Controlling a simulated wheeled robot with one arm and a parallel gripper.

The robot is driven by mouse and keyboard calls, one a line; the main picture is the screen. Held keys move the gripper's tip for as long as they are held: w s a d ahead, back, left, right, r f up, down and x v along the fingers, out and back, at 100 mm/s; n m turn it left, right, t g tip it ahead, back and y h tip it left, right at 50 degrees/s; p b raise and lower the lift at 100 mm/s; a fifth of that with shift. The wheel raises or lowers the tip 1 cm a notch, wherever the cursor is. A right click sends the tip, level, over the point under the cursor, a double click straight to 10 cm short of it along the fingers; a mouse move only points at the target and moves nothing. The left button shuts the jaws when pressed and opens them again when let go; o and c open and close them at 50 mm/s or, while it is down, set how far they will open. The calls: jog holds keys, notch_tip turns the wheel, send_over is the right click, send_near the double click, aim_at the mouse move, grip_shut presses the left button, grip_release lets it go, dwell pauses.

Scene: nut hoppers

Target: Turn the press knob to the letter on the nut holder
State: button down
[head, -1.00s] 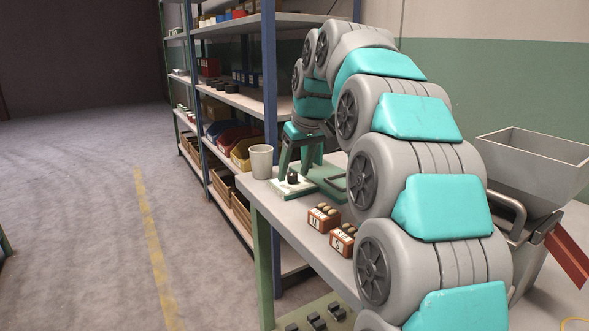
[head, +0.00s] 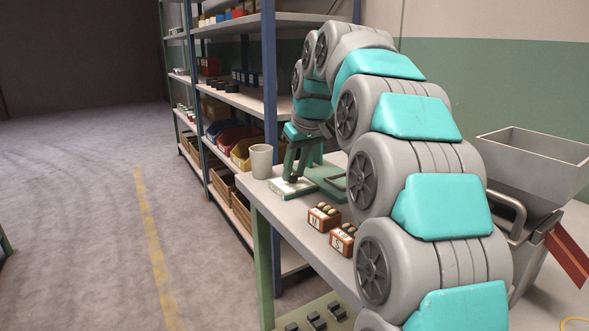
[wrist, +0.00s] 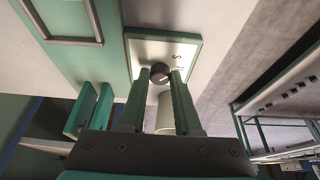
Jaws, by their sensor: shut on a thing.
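The press knob (wrist: 159,73) is a small dark round knob with a pale line on its face. It stands on a white plate (wrist: 150,52) where a letter S shows; other markings are hidden or too small to read. My gripper (wrist: 160,76) is shut on the knob, one green finger on each side. Two brown nut holders with nuts on top stand nearer on the bench: one labelled M (head: 323,218), one seemingly S (head: 342,240).
A light grey cup (head: 261,161) stands at the bench corner close to my gripper, and also shows in the wrist view (wrist: 166,112). A grey hopper (head: 535,165) stands at the right. Shelving (head: 270,100) rises behind the bench. The floor at left is clear.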

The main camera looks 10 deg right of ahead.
jog(key=shift+m, duration=0.3)
jog(key=m+h, duration=0.1)
jog(key=m, duration=0.3)
jog(key=shift+a+h, duration=0.2)
jog(key=shift+h, duration=0.2)
jog(key=shift+a+m+h+p, duration=0.15)
jog(key=shift+m+h+p, duration=0.5)
jog(key=shift+m, duration=1.35)
jog(key=c, duration=0.6)
grip_release()
jog(key=shift+r, duration=0.15)
jog(key=v, duration=0.7)
jog(key=shift+a+r, duration=0.2)
